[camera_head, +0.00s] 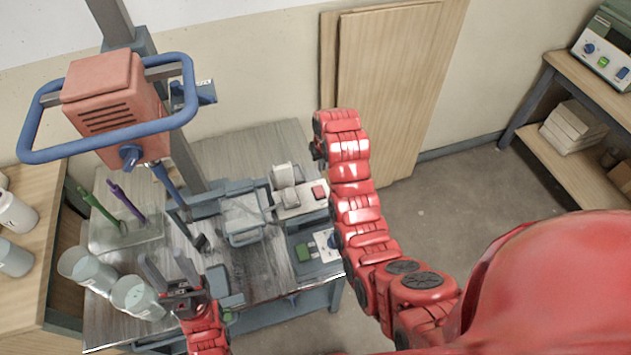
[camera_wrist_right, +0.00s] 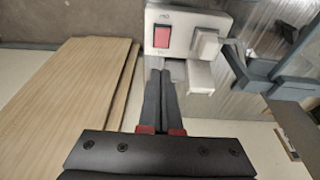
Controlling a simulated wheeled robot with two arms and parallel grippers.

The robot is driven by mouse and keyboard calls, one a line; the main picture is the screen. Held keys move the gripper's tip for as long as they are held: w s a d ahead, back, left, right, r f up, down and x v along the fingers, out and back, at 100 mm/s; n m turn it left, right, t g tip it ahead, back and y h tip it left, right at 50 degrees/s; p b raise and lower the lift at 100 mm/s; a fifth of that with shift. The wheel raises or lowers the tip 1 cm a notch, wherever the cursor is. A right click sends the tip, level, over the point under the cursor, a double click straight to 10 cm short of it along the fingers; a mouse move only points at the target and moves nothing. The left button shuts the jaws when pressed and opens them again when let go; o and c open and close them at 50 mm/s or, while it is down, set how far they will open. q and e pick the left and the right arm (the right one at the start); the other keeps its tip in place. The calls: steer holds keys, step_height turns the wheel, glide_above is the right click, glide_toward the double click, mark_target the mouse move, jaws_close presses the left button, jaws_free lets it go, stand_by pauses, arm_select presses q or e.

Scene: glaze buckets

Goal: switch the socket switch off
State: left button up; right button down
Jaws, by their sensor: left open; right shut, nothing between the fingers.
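The socket switch is a red rocker (camera_head: 319,192) on a white socket box (camera_head: 308,207) on the table, right of centre. In the right wrist view the red rocker (camera_wrist_right: 162,37) shows large, on the pale box (camera_wrist_right: 158,14), with a light plug (camera_wrist_right: 206,44) beside it. My right gripper (camera_wrist_right: 160,73) is shut and empty, its fingertips just below the rocker in that view; I cannot tell whether they touch the box. In the head view my right arm hides that gripper. My left gripper (camera_head: 164,260) is open and empty over the table's front left.
A mixer (camera_head: 110,95) with a blue handle stands at the left. Pale buckets (camera_head: 138,296) stand near my left gripper. A grey clamp frame (camera_head: 243,218) lies left of the socket. Wooden boards (camera_head: 385,90) lean behind.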

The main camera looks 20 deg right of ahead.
steer(key=shift+s+a+r, duration=0.1)
steer(key=shift+s+r, duration=0.05)
steer(key=shift+s, duration=0.15)
steer(key=b, duration=0.7)
glide_above(320, 192)
steer(key=s, duration=0.1)
steer(key=s+x, duration=0.1)
steer(key=x, duration=0.5)
step_height(320, 192, down, 6)
steer(key=p, duration=0.4)
steer(key=shift+s+a, duration=0.1)
steer(key=shift+s+x, duration=0.2)
steer(key=shift+x, duration=0.65)
